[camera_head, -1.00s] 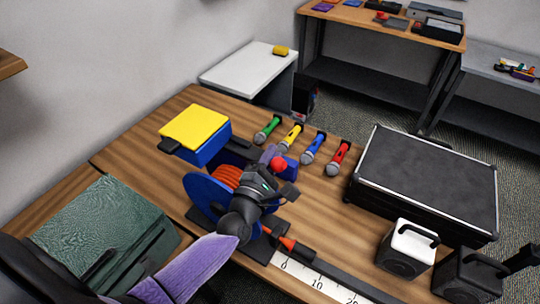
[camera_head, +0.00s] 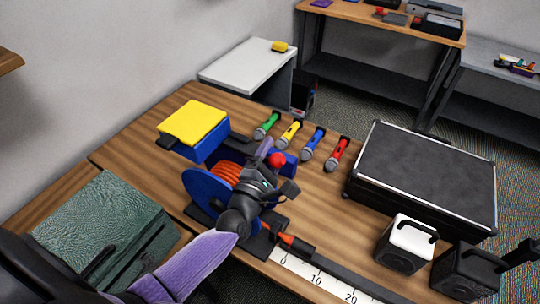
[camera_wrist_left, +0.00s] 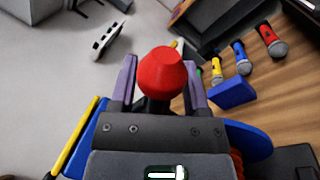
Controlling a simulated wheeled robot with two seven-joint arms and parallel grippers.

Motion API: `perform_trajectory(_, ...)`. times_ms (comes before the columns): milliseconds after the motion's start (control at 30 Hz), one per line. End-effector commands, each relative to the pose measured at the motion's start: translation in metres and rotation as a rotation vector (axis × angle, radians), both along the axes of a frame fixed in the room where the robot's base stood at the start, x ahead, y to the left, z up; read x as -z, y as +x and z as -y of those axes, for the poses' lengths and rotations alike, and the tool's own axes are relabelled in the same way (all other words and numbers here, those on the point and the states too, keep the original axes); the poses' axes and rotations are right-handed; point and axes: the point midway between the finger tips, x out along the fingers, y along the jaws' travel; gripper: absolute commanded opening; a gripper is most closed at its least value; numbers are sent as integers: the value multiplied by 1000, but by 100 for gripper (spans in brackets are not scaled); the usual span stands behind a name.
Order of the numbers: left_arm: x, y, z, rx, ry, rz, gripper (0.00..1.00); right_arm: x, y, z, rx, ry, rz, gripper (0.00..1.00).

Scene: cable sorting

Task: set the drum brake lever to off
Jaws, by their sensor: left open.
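The drum (camera_head: 205,188) has a blue flange and orange cable and stands on the wooden table. Its brake lever ends in a red knob (camera_head: 277,160); in the left wrist view the red knob (camera_wrist_left: 160,75) is large and central. My left gripper (camera_wrist_left: 160,88) is open, with one purple finger on each side of the knob. I cannot tell whether either finger touches it. In the head view the gripper body (camera_head: 262,185) covers part of the drum and the lever's lower part. No off marking is readable.
Green, yellow, blue and red microphones (camera_head: 289,134) lie behind the drum. A yellow-topped blue box (camera_head: 195,122) is at the left. A black case (camera_head: 425,175), a white speaker (camera_head: 405,245) and a black speaker (camera_head: 466,273) stand right. A ruler strip (camera_head: 318,279) runs along the front.

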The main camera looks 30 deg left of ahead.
Motion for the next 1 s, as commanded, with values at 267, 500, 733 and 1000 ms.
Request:
perform_trajectory(267, 10, -49, 1, 1, 0, -4, 60, 3, 0, 8, -5, -13, 1, 59)
perform_trajectory(500, 17, -90, 2, 3, 1, -3, 60, 8, 0, 8, -6, -13, -1, 59)
perform_trajectory(733, 17, -97, 2, 1, 0, 0, 60, 8, 0, 5, -4, -8, -1, 59)
perform_trajectory(1000, 17, -96, 2, 3, 2, -2, 60, 8, 0, -1, -1, 2, -1, 59)
